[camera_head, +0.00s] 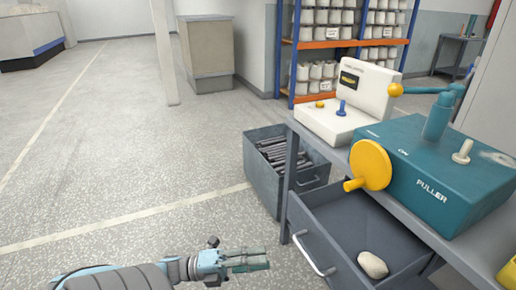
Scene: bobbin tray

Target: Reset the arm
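My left arm comes in along the bottom left. Its gripper (264,259) points right, low over the floor, left of the open drawer (318,226). Its two fingers lie close together in this view, and I cannot make out how wide the gap is. Nothing shows held in them. My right arm and gripper are not in view.
The open drawer under the grey workbench (456,242) holds a pale rounded object (372,265). On the bench stand a teal puller machine (425,195) with a yellow wheel (371,164) and a cream machine (352,97). A grey bin (262,182) stands behind. Floor at left is clear.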

